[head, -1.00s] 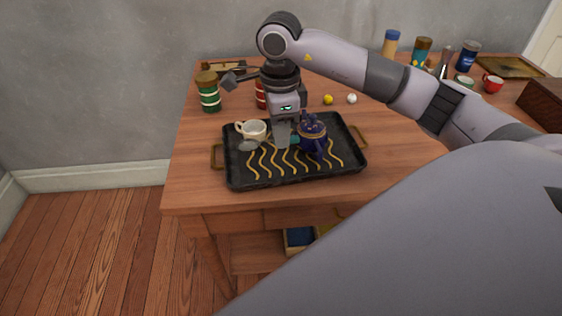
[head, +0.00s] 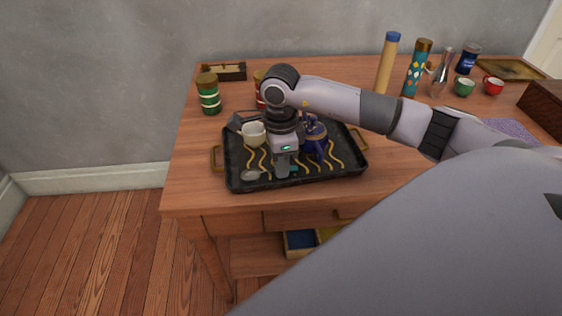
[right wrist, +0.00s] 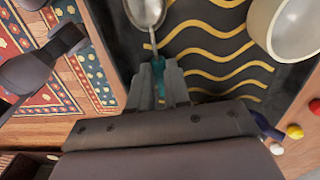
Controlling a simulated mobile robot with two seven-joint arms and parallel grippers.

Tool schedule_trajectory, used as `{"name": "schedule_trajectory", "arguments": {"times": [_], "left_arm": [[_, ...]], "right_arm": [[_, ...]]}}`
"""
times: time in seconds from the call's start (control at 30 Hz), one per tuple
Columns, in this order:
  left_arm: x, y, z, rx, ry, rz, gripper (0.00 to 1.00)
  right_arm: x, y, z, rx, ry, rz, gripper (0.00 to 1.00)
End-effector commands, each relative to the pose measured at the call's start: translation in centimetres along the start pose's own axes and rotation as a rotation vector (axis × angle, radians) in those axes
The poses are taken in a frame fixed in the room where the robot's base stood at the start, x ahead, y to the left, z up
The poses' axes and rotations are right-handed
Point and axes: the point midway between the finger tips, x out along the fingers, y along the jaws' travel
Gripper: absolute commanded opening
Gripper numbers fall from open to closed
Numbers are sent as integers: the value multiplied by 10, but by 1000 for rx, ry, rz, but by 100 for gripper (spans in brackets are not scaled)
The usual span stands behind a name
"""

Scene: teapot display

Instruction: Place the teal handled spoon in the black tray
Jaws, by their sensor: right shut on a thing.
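My right gripper (head: 283,170) is over the front middle of the black tray (head: 236,184), which has wavy yellow lines. It is shut on the teal handled spoon (head: 250,175), whose metal bowl points left in the head view. In the right wrist view the teal handle (right wrist: 160,76) sits between the fingertips (right wrist: 158,84) and the bowl (right wrist: 147,12) points away, over the tray (right wrist: 205,58). The spoon is low over the tray or touching it; I cannot tell which. My left gripper is not in view.
On the tray stand a cream cup (head: 252,134) at the back left and a dark blue teapot (head: 317,141), partly behind my arm. A green striped canister (head: 209,94) stands behind the tray. Several containers and cups are at the table's back right. The table's front strip is clear.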

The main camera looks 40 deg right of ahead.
Motion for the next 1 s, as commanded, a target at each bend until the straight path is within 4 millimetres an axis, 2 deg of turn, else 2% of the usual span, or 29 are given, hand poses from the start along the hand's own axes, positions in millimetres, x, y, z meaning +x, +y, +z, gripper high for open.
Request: {"name": "schedule_trajectory", "arguments": {"times": [0.03,0.1,0.37,0.5,0.57,0.8,1.0], "left_arm": [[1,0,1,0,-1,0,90],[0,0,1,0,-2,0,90],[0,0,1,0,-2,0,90],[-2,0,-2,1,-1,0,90],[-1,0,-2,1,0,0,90],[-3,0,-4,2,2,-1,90],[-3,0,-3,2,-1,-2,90]], "right_arm": [[1,0,0,0,0,0,23],[1,0,0,1,0,0,42],[0,0,0,1,0,0,42],[-6,0,0,1,-1,-2,42],[-15,-1,0,1,-2,-3,42],[-67,-1,0,1,-3,-5,42],[-103,0,0,-1,-2,-3,42]]}}
